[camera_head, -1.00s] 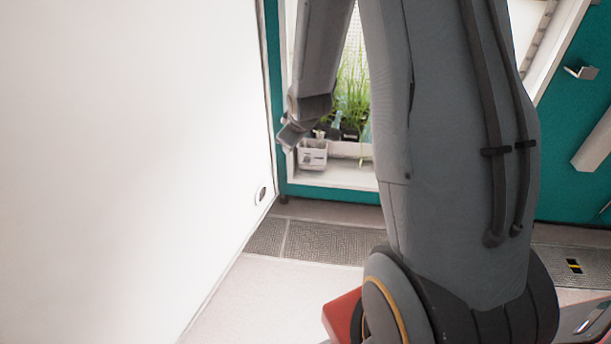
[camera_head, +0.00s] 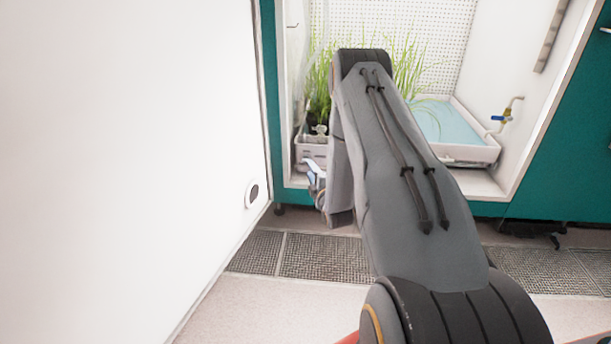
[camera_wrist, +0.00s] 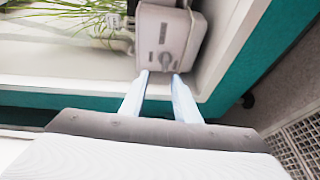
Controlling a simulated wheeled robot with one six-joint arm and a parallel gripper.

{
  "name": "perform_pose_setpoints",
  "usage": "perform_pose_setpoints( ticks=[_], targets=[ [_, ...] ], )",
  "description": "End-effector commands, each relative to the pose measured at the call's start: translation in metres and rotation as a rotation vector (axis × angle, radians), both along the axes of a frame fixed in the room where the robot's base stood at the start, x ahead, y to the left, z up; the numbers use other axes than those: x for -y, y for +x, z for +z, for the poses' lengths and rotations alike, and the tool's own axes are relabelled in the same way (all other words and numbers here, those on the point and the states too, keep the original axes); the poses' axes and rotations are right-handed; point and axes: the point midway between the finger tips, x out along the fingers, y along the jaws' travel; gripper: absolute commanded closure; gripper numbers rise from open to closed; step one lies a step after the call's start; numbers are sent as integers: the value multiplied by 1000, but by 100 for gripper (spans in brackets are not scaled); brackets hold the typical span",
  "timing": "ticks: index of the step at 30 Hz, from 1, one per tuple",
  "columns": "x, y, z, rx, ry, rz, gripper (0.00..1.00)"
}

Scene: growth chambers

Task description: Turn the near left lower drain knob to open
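My gripper (camera_wrist: 159,77) shows two pale blue fingers in the wrist view, spread apart with a gap between them. Its fingertips are at the lower front of a small white box (camera_wrist: 152,15) standing at the chamber's front edge. A small pale part (camera_wrist: 164,58) on the box's face lies just beyond the gap; I cannot tell whether it is the drain knob or whether the fingers touch it. In the head view my gripper (camera_head: 316,182) is partly hidden by my arm, in front of the chamber's left front corner. No drain knob shows clearly there.
A white wall (camera_head: 120,170) stands close on the left. The teal-framed chamber (camera_head: 560,175) holds grass (camera_head: 322,75), a blue-bottomed tray (camera_head: 480,150) and a tap with a blue handle (camera_head: 502,118). Floor grating (camera_head: 325,258) runs below the chamber.

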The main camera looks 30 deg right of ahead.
Motion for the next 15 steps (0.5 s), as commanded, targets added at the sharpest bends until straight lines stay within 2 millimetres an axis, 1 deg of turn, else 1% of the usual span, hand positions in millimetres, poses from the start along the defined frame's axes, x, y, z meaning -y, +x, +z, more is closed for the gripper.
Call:
perform_pose_setpoints(
  ticks=[1, 5, 7, 11, 15],
  targets=[
    [3, 0, -12, 14, -18, -2, 72],
    [7, 1, -18, 37, -52, -3, 72],
    [8, 5, -18, 43, -58, -3, 72],
    [11, 21, -18, 45, -58, -2, 72],
    [15, 44, -18, 45, -57, -2, 72]
  ],
)
